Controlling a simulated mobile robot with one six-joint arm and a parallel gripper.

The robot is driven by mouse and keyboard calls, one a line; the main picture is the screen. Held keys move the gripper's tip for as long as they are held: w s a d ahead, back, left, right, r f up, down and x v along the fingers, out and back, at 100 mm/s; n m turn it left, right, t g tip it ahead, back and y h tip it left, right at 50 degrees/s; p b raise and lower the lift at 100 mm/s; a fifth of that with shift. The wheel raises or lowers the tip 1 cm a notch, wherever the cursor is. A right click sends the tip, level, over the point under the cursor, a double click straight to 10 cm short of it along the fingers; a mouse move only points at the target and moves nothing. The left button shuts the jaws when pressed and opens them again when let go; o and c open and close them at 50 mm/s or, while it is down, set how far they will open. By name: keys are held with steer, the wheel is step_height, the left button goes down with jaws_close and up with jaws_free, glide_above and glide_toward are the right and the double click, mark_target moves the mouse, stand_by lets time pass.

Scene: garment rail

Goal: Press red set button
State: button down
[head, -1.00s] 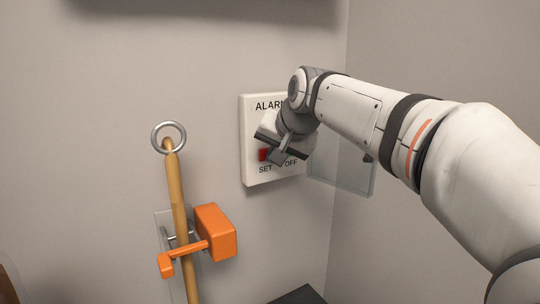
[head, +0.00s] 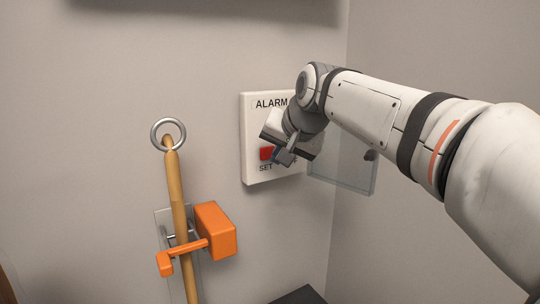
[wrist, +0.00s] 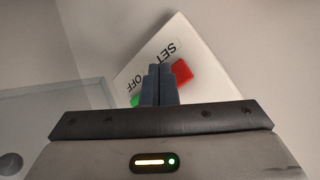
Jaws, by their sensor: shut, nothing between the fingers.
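The red SET button (head: 266,153) sits low on the left of a white ALARM panel (head: 256,125) on the wall. In the wrist view the red button (wrist: 181,72) shows just right of my fingertips, with the SET label above it. A green button (wrist: 135,101), by the OFF label, is partly hidden behind my fingers on the left. My gripper (head: 287,157) is shut and empty in front of the panel, just right of the red button in the head view. The closed fingers (wrist: 160,72) point at the panel between the two buttons. I cannot tell any contact with the panel.
A clear hinged cover (head: 342,174) hangs open at the panel's right side. To the left, a wooden pole (head: 177,200) with a metal ring (head: 168,134) stands by an orange latch-like block (head: 215,231). A wall corner lies to the right of the panel.

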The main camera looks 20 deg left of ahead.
steer(key=s+d+b, duration=0.2)
steer(key=s+d, duration=0.1)
steer(key=shift+d, duration=0.3)
stand_by(0.6)
steer(key=s+d+f+m+g+h, duration=0.1)
steer(key=s+d+f+h, duration=0.15)
steer(key=d+f, duration=0.55)
steer(key=s+d+f+h, duration=0.1)
steer(key=s+d+f, duration=0.2)
steer(key=d+f, duration=0.5)
steer(key=s+d+f+g+h, duration=0.2)
steer(key=s+d+f, duration=1)
steer(key=s+d, duration=0.1)
steer(key=shift+d+f+h, duration=0.35)
steer(key=shift+f, duration=0.05)
